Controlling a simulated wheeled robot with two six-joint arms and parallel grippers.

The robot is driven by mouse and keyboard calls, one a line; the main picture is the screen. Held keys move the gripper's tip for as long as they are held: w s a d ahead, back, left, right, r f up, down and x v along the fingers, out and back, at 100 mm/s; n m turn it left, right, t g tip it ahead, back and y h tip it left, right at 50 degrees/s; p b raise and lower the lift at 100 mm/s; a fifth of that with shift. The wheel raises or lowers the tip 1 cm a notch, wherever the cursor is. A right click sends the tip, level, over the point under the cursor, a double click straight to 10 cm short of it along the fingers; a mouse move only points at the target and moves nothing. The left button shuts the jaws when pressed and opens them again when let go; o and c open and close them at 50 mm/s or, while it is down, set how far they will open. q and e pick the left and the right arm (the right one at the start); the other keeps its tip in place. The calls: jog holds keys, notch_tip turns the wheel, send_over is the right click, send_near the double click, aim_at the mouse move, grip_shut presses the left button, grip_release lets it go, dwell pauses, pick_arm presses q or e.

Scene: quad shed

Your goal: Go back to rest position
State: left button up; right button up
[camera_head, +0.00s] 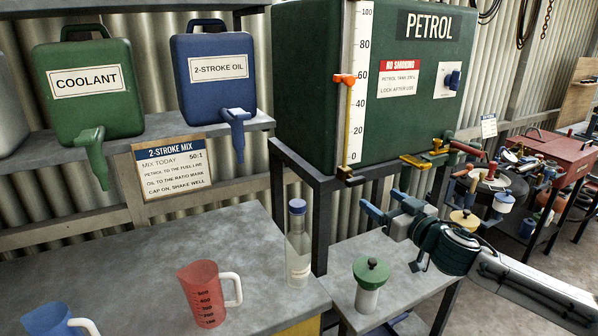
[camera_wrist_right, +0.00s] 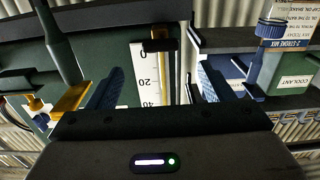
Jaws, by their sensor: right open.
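In the right wrist view the open fingers (camera_wrist_right: 157,88) frame the tank's white scale (camera_wrist_right: 149,75). My left gripper is not in view.
A red measuring jug (camera_head: 203,293), a blue jug (camera_head: 58,320) and a clear bottle (camera_head: 298,250) stand on the grey bench. A green-lidded jar (camera_head: 369,285) stands on a lower stand, below the gripper. Coolant (camera_head: 88,90) and 2-stroke oil (camera_head: 214,72) containers sit on a shelf.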

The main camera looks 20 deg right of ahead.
jog(key=s+a+f+m+g+h, duration=0.1)
jog(key=s+a+f+g, duration=0.1)
jog(key=s+f, duration=0.35)
jog(key=s+a+f+g+h, duration=0.1)
jog(key=s+f+g+h, duration=0.15)
jog(key=f, duration=0.65)
jog(key=s+a+f+m+g+h, duration=0.1)
jog(key=s+a+f+g, duration=0.1)
jog(key=s+f, duration=0.35)
jog(key=s+a+f+n+g+y, duration=0.1)
jog(key=s+a+f+g, duration=0.4)
jog(key=s, duration=0.4)
jog(key=s+a+f+n+g+y, duration=0.1)
jog(key=s+a+f+g+y, duration=0.15)
jog(key=s+a+f, duration=0.55)
jog(key=d+f+g+h, duration=0.1)
jog(key=d+f, duration=0.1)
jog(key=f, duration=1.3)
jog(key=d+f+g, duration=0.1)
jog(key=d+f, duration=0.2)
jog(key=f, duration=1.1)
jog(key=s+f, duration=1.9)
jog(key=shift+d+f+m+g, duration=0.25)
jog(key=shift+d+m+g, duration=0.05)
jog(key=shift+d+g, duration=0.15)
